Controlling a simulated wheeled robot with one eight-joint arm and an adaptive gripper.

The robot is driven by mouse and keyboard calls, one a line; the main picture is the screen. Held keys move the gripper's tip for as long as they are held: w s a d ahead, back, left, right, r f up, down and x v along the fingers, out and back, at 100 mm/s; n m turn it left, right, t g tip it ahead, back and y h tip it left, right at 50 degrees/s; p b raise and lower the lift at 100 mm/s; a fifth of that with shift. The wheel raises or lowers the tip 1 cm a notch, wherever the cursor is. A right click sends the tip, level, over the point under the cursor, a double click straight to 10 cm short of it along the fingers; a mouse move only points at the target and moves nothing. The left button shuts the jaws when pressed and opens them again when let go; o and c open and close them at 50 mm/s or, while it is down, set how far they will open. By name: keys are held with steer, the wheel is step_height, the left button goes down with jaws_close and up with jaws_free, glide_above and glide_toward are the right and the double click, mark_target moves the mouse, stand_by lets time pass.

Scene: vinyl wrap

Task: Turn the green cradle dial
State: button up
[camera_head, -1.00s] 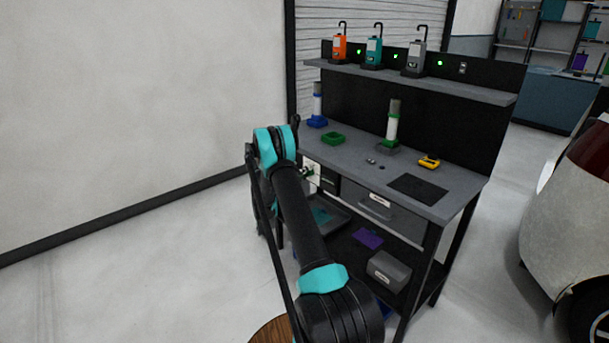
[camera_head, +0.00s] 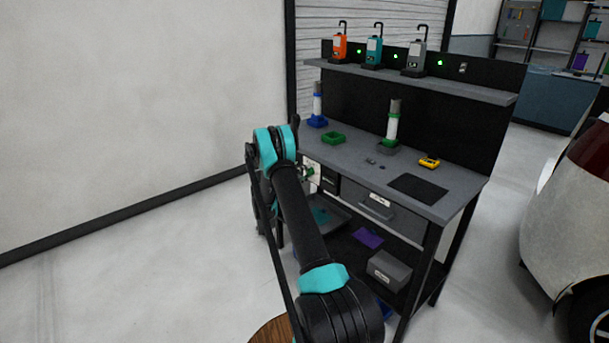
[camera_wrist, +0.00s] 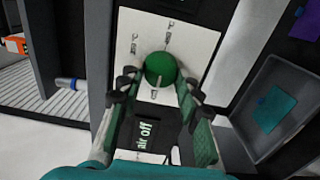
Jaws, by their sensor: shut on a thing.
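The green dial (camera_wrist: 160,68) is a round knob with a pale pointer mark, on a white panel (camera_wrist: 200,45) with small printed labels around it. My gripper (camera_wrist: 159,84) has one finger on each side of the dial and is shut on it. The exact finger contact is hard to see. A small dark display (camera_wrist: 147,136) below the dial reads "air off", partly between my fingers. In the head view the green dial (camera_head: 307,173) shows small on the bench front, beside my arm, which hides most of my gripper.
A grey tray (camera_wrist: 243,112) with a teal piece (camera_wrist: 273,108) lies right of the panel. The bench top (camera_head: 437,208) holds a green holder (camera_head: 333,138), an upright green-ringed tube (camera_head: 393,125) and a yellow tool (camera_head: 429,161).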

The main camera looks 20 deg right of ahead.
steer(key=o, duration=1.2)
steer(key=shift+c, duration=0.2)
steer(key=v, duration=1.2)
steer(key=shift+r, duration=0.1)
